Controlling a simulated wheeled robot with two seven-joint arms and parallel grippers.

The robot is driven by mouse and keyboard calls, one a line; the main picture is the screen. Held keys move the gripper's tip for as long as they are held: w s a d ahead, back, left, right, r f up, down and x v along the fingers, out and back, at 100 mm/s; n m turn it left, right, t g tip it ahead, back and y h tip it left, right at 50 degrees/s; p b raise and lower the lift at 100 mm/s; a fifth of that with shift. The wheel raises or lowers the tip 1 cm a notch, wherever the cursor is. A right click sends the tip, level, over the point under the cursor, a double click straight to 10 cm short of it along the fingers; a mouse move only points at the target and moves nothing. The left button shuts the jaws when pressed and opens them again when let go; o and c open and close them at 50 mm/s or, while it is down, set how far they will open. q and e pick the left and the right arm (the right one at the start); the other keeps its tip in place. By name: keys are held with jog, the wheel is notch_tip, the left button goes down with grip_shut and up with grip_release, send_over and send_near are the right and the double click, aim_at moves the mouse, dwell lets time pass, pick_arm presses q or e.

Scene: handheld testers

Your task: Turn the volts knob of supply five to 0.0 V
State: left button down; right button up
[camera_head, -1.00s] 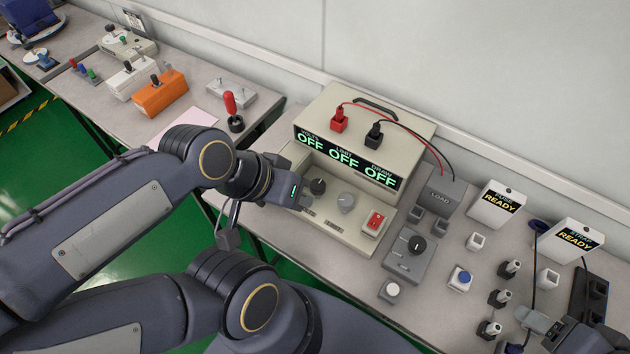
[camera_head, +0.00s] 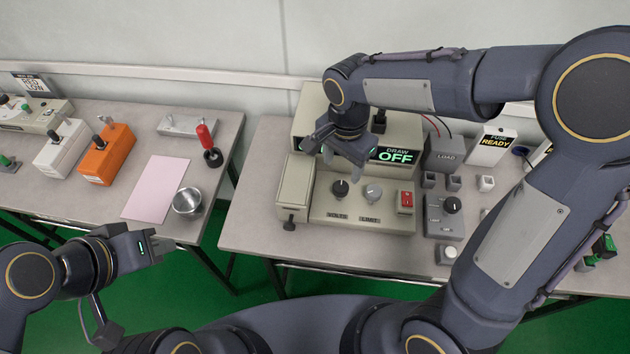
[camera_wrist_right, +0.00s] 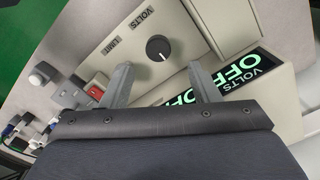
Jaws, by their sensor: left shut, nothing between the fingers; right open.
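The beige supply (camera_head: 297,195) stands on the bench. Its black volts knob (camera_head: 340,189) is on the lower front panel above the VOLTS label, left of the grey limit knob (camera_head: 373,193). In the right wrist view the volts knob (camera_wrist_right: 158,48) shows a white pointer line. The display reads OFF (camera_head: 395,157). My right gripper (camera_head: 343,165) is open and empty just above and behind the volts knob, not touching it as far as I can see. Its two fingers (camera_wrist_right: 159,84) show in the wrist view. My left gripper (camera_head: 158,244) is shut and empty, off the bench edge at lower left.
A red switch (camera_head: 405,199) is right of the limit knob. A grey box with a black knob (camera_head: 452,205) and a load box (camera_head: 446,154) stand further right. A metal bowl (camera_head: 187,202), pink sheet (camera_head: 157,188) and red-handled lever (camera_head: 206,140) are on the left table.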

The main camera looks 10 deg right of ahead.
aim_at(341, 186)
notch_tip(341, 186, down, 7)
jog(key=shift+d+f, duration=0.15)
jog(key=shift+c, duration=0.3)
jog(key=c, duration=0.9)
